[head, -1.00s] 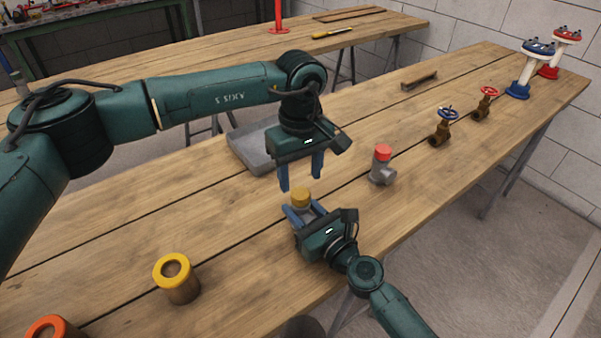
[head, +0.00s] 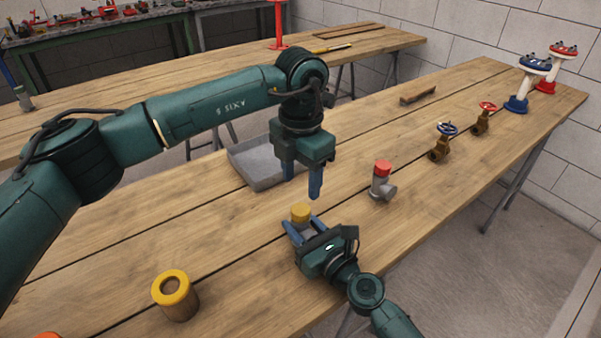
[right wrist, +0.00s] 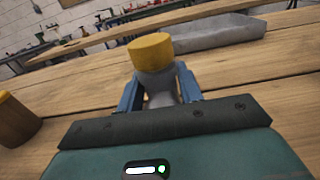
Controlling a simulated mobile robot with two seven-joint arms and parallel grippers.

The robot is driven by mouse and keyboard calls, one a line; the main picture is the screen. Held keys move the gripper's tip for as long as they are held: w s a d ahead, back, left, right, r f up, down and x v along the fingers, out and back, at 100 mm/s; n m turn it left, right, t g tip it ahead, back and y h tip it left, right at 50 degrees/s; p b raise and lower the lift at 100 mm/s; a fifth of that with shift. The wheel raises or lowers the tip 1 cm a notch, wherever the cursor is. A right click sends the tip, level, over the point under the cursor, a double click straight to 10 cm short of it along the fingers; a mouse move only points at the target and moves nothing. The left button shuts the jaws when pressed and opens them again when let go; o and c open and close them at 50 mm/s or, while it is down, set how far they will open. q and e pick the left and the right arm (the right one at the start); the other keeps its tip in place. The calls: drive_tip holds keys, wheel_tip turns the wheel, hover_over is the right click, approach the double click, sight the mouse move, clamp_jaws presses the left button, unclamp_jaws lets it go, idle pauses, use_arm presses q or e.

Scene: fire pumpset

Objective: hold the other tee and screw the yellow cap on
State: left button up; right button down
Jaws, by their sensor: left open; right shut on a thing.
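A grey tee (right wrist: 160,84) stands upright on the near table with the yellow cap (right wrist: 150,50) on its top. The yellow cap also shows in the head view (head: 301,212). My right gripper (head: 296,232) is shut on the tee from the near side, its blue fingers on either side of the body. My left gripper (head: 302,182) hangs open and empty above the yellow cap, fingers pointing down and apart from it. Whether the cap sits tight cannot be told. Another tee (head: 382,185) with a red cap (head: 382,167) stands to the right.
A grey tray (head: 258,165) lies behind my left gripper. A yellow-rimmed brown cylinder (head: 175,295) stands at the front left. Brass valves (head: 440,148) and blue and red flanged stands (head: 520,95) stand at the far right. The table between tray and cylinder is clear.

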sight(300, 209)
use_arm(q)
drive_tip(key=n, duration=0.3)
drive_tip(key=shift+r, duration=0.15)
drive_tip(key=shift+f, duration=4)
drive_tip(key=shift+c, duration=0.2)
drive_tip(key=c, duration=0.9)
drive_tip(key=o, duration=1.1)
wheel_tip(300, 209, up, 12)
drive_tip(key=shift+r, duration=0.1)
